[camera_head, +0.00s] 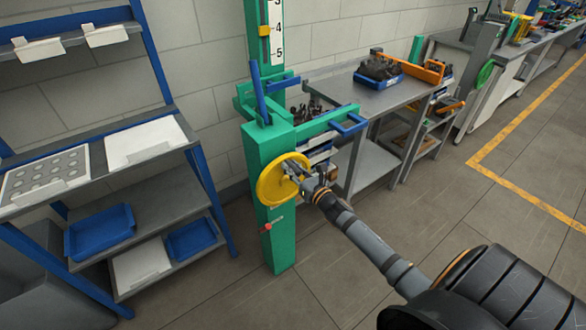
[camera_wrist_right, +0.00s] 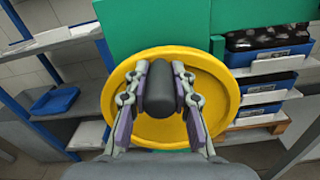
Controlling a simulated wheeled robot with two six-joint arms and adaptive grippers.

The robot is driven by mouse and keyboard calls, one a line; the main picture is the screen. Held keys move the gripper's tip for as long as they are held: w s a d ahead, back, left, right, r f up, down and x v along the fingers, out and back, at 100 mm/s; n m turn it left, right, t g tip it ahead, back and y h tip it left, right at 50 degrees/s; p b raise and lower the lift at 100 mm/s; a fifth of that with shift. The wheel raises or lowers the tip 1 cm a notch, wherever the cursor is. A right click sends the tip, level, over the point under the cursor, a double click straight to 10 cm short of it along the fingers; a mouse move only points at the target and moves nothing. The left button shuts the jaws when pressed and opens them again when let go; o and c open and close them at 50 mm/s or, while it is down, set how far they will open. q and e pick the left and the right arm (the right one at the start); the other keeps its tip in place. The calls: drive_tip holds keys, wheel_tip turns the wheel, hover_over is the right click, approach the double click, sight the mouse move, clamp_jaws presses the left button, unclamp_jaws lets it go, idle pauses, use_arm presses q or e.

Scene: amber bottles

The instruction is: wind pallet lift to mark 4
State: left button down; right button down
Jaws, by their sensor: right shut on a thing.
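The green pallet lift (camera_head: 268,245) stands upright against the wall in the head view. A yellow handwheel (camera_head: 268,188) is on its front. The wheel (camera_wrist_right: 222,90) fills the middle of the right wrist view, with a dark knob (camera_wrist_right: 160,92) on it. My right gripper (camera_head: 297,170) is shut on the knob, with one finger on each side. A white scale (camera_head: 277,35) at the top shows 3, 4 and 5. A yellow pointer (camera_head: 264,30) beside it is about level with the 4. My left gripper is out of view.
A small red knob (camera_head: 267,227) sticks out below the wheel. A blue-framed shelf (camera_head: 190,172) with blue bins (camera_head: 100,232) stands to the left. A grey workbench (camera_head: 345,88) with tools stands behind to the right. The floor (camera_head: 470,210) on the right is open.

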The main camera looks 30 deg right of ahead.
drive_tip(key=shift+f, duration=0.15)
drive_tip(key=c, duration=1.1)
unclamp_jaws()
wheel_tip(320, 180, up, 10)
drive_tip(key=shift+r, duration=0.1)
